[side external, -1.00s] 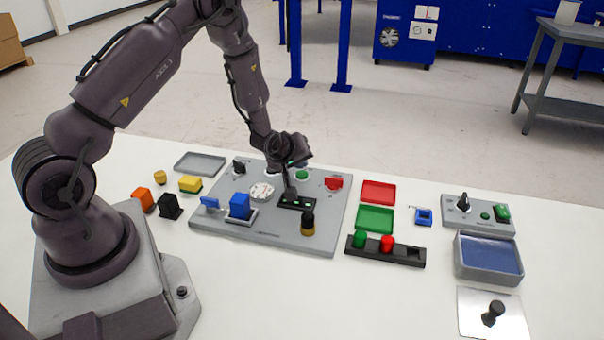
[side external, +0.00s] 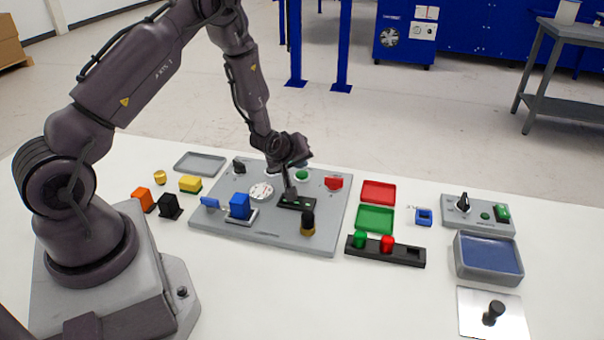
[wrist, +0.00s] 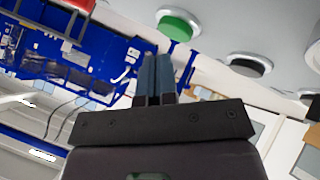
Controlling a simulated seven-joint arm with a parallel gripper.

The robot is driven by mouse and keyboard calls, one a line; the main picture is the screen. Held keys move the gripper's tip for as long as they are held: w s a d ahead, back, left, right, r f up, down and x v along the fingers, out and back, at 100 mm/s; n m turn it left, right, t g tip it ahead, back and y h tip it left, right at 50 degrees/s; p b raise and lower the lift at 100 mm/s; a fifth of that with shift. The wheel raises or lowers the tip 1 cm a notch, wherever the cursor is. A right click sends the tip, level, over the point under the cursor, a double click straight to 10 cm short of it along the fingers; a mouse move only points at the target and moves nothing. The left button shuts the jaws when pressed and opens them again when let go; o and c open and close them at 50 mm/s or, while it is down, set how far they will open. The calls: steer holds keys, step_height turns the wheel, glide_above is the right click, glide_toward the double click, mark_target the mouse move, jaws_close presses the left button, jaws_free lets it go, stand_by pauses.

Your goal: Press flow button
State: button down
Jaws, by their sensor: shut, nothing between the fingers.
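A grey panel (side external: 270,225) lies on the white table. It carries a round green button (side external: 302,174), a white dial (side external: 261,192) and a black plate (side external: 296,203). I cannot read which button is labelled flow. My gripper (side external: 290,195) is shut and empty, with its fingers pointing down by the black plate; I cannot tell if they touch it. The wrist view shows the closed fingertips (wrist: 155,60) below and left of a green button (wrist: 177,24) in a white collar. A second round button with a dark top (wrist: 248,65) shows to the right. The wrist partly hides the panel's back.
The table's front is clear.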

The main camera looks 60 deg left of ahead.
mark_target(299, 174)
stand_by(0.8)
steer(key=shift+f, duration=0.4)
steer(key=shift+f, duration=0.45)
stand_by(0.4)
steer(key=shift+r, duration=0.85)
steer(key=shift+r, duration=0.1)
steer(key=shift+r, duration=2.45)
steer(key=shift+f, duration=0.1)
